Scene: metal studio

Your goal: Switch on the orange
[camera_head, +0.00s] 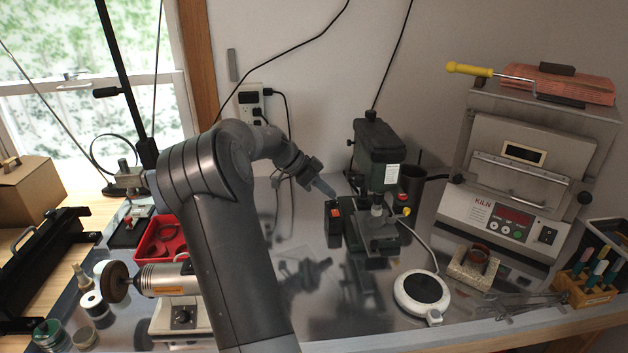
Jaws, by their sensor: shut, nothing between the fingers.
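A small dark box with an orange-red part (336,213) on its upper face stands on the metal bench, left of the dark green drill press (379,158). I cannot tell the state of its switch. My gripper (329,191) is above and slightly left of this box, pointing down to the right. It is shut and empty. It looks apart from the box, though the exact gap is hard to tell.
A kiln (510,190) stands at the right. A white round device (422,290) with a cable lies in front of it. A polishing motor (168,280) and a red tray (150,242) are at the left.

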